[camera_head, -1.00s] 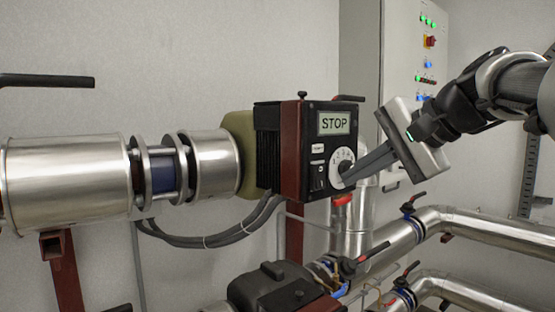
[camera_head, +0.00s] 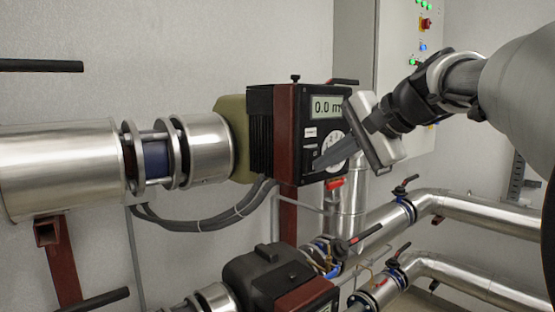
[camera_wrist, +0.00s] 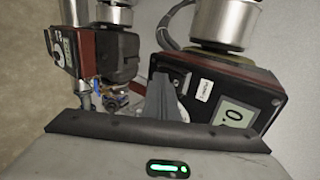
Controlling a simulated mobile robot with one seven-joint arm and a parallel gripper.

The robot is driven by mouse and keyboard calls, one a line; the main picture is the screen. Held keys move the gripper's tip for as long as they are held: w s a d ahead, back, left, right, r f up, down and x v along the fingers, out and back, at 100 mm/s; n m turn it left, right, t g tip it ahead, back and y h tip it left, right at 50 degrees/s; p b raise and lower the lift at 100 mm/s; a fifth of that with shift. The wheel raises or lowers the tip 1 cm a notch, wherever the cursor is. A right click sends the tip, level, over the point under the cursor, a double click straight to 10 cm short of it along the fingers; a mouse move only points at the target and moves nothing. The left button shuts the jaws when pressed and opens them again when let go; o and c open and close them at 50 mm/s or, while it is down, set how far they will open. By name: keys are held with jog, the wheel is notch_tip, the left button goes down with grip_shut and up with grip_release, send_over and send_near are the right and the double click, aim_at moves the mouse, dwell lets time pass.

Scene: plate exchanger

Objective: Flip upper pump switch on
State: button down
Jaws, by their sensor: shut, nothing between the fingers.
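The upper pump's control box (camera_head: 299,180) has a black face with a lit display (camera_head: 326,107) reading "0.0 m". A white round dial (camera_head: 333,141) sits below the display, partly behind my fingers. My gripper (camera_head: 319,167) is shut and empty. Its fingertips are at the lower left of the face, at or just in front of the switch area. The switch is largely hidden there, and contact cannot be told. In the wrist view my shut fingers (camera_wrist: 163,97) point at the box (camera_wrist: 190,67), with the display (camera_wrist: 232,117) to their right.
A lower pump (camera_head: 265,272) stands below the upper one. Steel pipes with valve handles (camera_head: 405,187) run at the lower right. Black cables (camera_head: 215,221) hang under the upper pump. A grey cabinet (camera_head: 385,60) with lit buttons stands behind my arm.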

jog(key=shift+r, duration=0.1)
jog(key=shift+w+r+p, duration=0.1)
jog(key=shift+r+p, duration=0.7)
